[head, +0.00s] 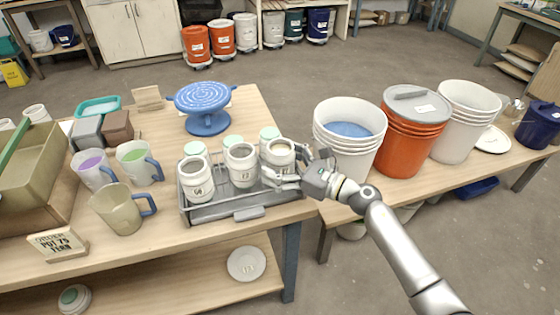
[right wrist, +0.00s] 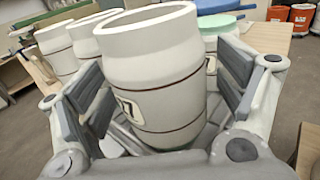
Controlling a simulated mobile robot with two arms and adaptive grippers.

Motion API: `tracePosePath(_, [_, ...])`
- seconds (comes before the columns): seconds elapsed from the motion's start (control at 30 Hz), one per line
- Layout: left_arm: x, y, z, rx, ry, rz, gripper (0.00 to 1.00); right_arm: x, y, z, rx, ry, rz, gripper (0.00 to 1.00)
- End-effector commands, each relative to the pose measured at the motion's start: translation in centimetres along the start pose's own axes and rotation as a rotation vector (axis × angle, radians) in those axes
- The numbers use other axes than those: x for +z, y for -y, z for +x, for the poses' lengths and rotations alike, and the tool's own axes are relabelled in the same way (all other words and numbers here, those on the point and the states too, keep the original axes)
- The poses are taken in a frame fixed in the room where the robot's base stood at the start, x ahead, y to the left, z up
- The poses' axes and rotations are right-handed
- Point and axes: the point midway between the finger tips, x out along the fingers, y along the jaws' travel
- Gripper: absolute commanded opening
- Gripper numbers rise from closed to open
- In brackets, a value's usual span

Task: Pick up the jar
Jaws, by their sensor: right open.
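Several pale jars stand in a grey tray (head: 222,213) on the table. The front row has an open-topped left jar (head: 196,180), middle jar (head: 241,166) and right jar (head: 280,153). Jars with green lids (head: 232,141) stand behind them. My right gripper (head: 292,176) is at the front right jar. In the right wrist view this jar (right wrist: 150,75), with a dark number label and thin brown bands, stands upright between the spread fingers (right wrist: 165,95). The gripper is open, with a finger on each side; contact cannot be told. My left gripper is out of view.
A blue turntable (head: 204,100) stands behind the tray. Mugs (head: 122,207) and an order sign (head: 58,243) are to the left. White and orange buckets (head: 412,130) stand on the right table. A gap separates the two tables.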

Motion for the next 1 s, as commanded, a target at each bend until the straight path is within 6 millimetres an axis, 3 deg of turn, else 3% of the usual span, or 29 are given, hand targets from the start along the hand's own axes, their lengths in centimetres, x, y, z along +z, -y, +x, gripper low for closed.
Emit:
tracePosePath(0.23, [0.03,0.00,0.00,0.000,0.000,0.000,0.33,-0.05,0.03,0.13,0.000,-0.001,-0.001,0.88])
tracePosePath(0.8, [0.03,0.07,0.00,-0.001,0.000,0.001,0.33,-0.06,0.04,0.09,-0.001,-0.001,0.000,0.15])
tracePosePath(1.0, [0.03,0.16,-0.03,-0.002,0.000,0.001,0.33,0.24,0.08,0.13,-0.001,0.004,-0.001,0.15])
